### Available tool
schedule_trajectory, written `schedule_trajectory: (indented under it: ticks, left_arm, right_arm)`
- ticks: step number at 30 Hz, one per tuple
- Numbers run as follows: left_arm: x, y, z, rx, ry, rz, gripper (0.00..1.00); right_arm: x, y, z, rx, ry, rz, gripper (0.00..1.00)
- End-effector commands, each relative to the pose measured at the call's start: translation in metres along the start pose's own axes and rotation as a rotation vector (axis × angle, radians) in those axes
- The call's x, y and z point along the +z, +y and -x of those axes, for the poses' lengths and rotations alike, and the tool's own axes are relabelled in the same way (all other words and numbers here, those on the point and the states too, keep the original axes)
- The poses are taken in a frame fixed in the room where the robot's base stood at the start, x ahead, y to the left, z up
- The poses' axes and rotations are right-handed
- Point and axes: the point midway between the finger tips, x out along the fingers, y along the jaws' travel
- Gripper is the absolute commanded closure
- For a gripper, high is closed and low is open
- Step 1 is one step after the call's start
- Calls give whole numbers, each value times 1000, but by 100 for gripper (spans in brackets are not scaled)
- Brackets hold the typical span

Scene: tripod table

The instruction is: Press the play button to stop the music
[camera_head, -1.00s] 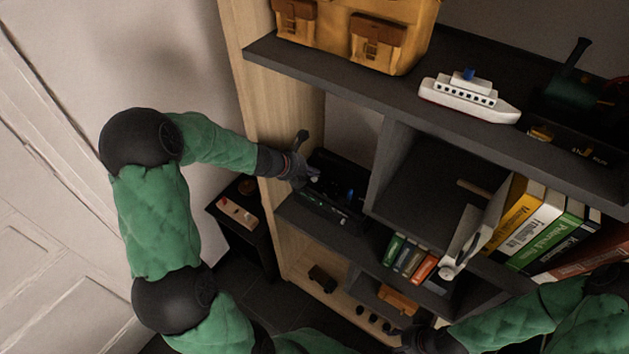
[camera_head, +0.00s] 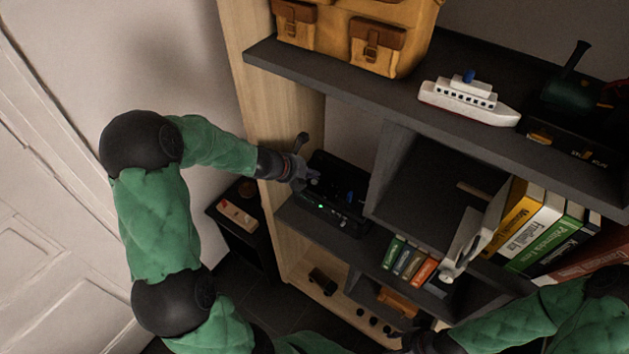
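A dark music player (camera_head: 343,208) stands in the left middle compartment of the shelf. A small green light shows on its front, and something blue shows on its top. The play button cannot be made out. My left gripper (camera_head: 304,160) is at the left end of the player, with one finger pointing up and the other low by the player's top. Its fingers look spread, and nothing shows between them; whether it touches the player cannot be told. My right gripper (camera_head: 405,340) is low at the bottom edge, dark against the shelf, and its fingers are unclear.
The shelf's wooden side panel (camera_head: 262,110) is close beside my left forearm. A toy ship (camera_head: 468,98) and a tan bag (camera_head: 375,35) stand on the upper board. Books (camera_head: 535,230) fill the right compartment, and small books (camera_head: 410,262) stand below.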

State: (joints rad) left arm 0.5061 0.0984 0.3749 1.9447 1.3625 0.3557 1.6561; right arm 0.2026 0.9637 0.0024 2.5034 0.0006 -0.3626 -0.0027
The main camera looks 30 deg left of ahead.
Motion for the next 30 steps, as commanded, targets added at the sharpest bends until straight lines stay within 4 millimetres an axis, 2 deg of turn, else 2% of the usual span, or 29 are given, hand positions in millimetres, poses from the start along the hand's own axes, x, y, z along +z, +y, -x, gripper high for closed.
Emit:
schedule_trajectory:
  ticks: [30]
  left_arm:
    - [-5,5,-6,0,0,0,100]
  right_arm:
    - [0,2,-6,0,0,0,60]
